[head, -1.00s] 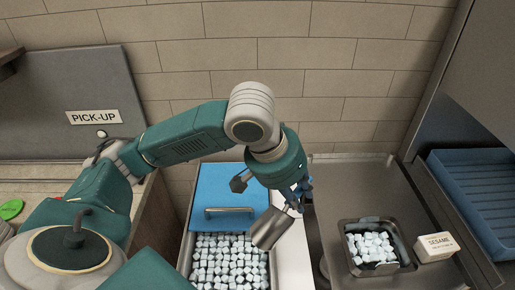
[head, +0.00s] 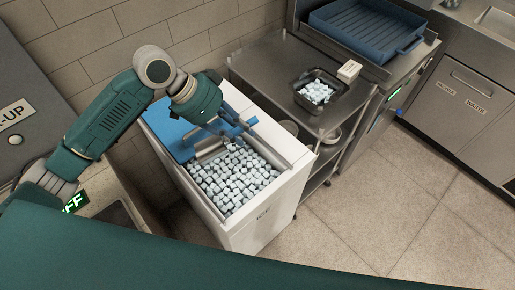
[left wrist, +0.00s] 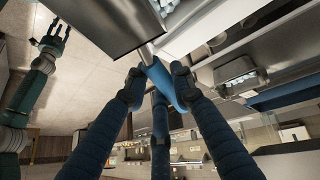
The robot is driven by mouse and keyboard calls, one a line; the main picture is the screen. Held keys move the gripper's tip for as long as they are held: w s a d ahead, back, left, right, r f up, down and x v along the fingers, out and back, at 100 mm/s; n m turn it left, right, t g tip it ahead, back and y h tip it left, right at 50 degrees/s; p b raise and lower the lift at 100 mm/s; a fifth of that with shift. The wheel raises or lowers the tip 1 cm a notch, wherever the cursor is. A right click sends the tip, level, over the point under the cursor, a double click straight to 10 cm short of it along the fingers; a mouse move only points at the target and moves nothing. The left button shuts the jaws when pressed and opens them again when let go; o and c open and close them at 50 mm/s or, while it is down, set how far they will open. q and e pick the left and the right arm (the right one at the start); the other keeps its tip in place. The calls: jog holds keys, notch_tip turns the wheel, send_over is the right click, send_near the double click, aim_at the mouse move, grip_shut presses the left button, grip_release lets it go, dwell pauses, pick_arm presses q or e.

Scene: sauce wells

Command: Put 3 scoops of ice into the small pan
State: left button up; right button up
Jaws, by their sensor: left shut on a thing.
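My left gripper (head: 226,122) is shut on the blue handle of a metal scoop (head: 211,148), over the back of the ice bin (head: 240,228) near the blue lid. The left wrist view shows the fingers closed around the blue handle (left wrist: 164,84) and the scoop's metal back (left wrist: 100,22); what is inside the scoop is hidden. The bin is full of white ice cubes (head: 232,180). The small pan (head: 336,101), dark and square, stands on the steel table with ice in it. My right gripper (left wrist: 52,38) shows only in the left wrist view, fingers spread and empty.
The blue lid (head: 170,130) covers the back of the bin. A small sesame box (head: 349,71) touches or stands close to the pan. A blue tray (head: 365,30) lies behind on the right. The steel table (head: 270,65) has bare room left of the pan. Open floor lies at right.

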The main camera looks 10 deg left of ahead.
pick_arm(q)
jog(key=d+f+m+g+h+p, duration=0.1)
jog(key=d+f+m+g+p, duration=0.1)
jog(key=d+f+m+g, duration=0.35)
jog(key=shift+m+t+h, duration=0.5)
jog(key=shift+m+t, duration=0.25)
jog(key=shift+m, duration=0.1)
jog(key=a+f+b, duration=0.1)
jog(key=f+b, duration=0.2)
jog(key=f, duration=0.1)
jog(key=f+b, duration=0.3)
jog(key=f, duration=0.1)
jog(key=s+a+f+b, duration=0.1)
jog(key=f+b, duration=0.2)
jog(key=shift+a+f+b, duration=0.35)
jog(key=shift+f, duration=0.05)
pick_arm(e)
notch_tip(320, 180, down, 7)
jog(key=w, duration=0.1)
pick_arm(q)
jog(key=shift+a, duration=0.35)
jog(key=d+r+y+p, duration=0.4)
jog(key=r+p, duration=0.3)
jog(key=p, duration=0.5)
jog(key=shift+d+r+n, duration=0.3)
jog(key=shift+d+r, duration=0.1)
jog(key=shift+d, duration=0.4)
pick_arm(e)
notch_tip(320, 180, up, 12)
